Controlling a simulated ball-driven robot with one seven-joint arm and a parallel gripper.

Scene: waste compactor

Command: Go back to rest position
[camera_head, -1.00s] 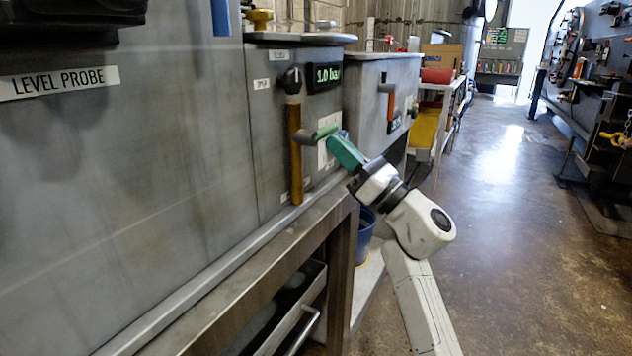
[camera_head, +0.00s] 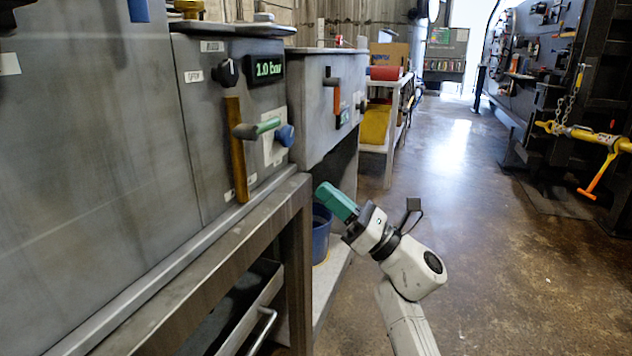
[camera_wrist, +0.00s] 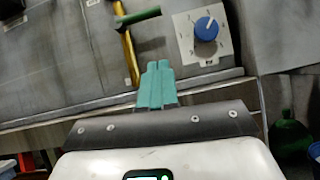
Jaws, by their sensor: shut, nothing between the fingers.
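My gripper (camera_head: 325,190) has teal fingers closed together with nothing between them. In the head view it hangs in free air in front of the grey machine's bench edge, below and right of the blue knob (camera_head: 284,135). In the wrist view the shut fingers (camera_wrist: 157,68) point toward the panel, with the blue knob (camera_wrist: 206,28) on its white dial plate to their right. A green-handled lever (camera_head: 258,128) sits left of the knob, by a vertical yellow-brown bar (camera_head: 236,150). The fingers touch neither.
A display (camera_head: 269,68) reads 1.0 bar. The bench frame (camera_head: 296,215) and a blue bucket (camera_head: 320,235) are close left of my arm. Open floor (camera_head: 470,240) lies to the right; a yellow bar with an orange handle (camera_head: 600,140) is at far right.

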